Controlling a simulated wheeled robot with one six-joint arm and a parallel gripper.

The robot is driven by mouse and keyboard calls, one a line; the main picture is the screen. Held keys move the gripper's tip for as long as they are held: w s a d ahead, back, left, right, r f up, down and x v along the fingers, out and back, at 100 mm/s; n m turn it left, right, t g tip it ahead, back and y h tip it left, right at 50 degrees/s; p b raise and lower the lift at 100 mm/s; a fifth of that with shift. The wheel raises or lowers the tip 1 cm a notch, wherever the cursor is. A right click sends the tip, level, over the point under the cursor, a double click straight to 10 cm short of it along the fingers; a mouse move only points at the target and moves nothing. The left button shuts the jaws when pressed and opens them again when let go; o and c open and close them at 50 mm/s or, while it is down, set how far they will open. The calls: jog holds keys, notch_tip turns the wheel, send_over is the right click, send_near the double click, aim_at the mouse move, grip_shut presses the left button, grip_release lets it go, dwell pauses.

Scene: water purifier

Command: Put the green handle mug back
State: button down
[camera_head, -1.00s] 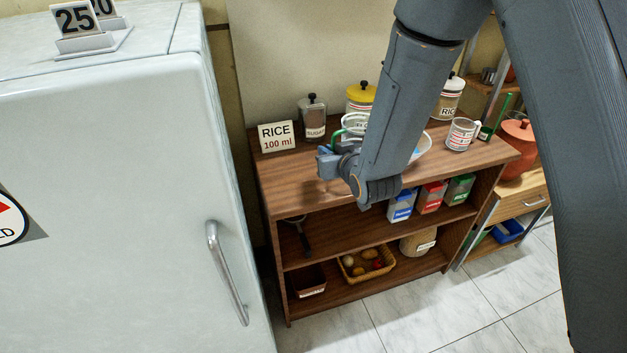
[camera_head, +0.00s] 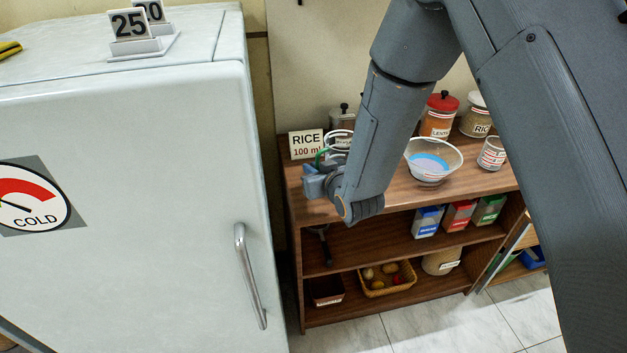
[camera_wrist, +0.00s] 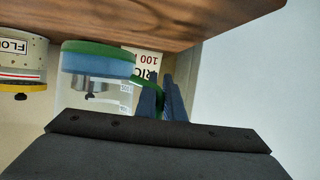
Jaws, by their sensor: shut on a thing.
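The green handle mug is a clear cup that shows in the wrist view (camera_wrist: 98,78), which is upside down. It has a green band at its base end, a blue layer beside that band and small markings on its wall. My gripper (camera_wrist: 162,98) is shut on its green handle. In the head view the mug (camera_head: 338,140) is partly hidden behind my gripper (camera_head: 320,170), at the left end of the shelf's top. I cannot tell whether its base touches the wood.
A RICE 100 ml sign (camera_head: 306,144) stands close behind the mug. The fridge (camera_head: 130,190) stands close on the left.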

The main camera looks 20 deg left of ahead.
jog(key=shift+f+p, duration=0.4)
jog(key=shift+f, duration=1.65)
jog(key=shift+f, duration=0.2)
jog(key=c, duration=1.9)
grip_release()
jog(key=shift+o, duration=0.2)
jog(key=shift+r, duration=0.1)
jog(key=shift+d+r, duration=0.1)
jog(key=shift+r, duration=0.05)
jog(key=b+v, duration=0.2)
jog(key=v, duration=1)
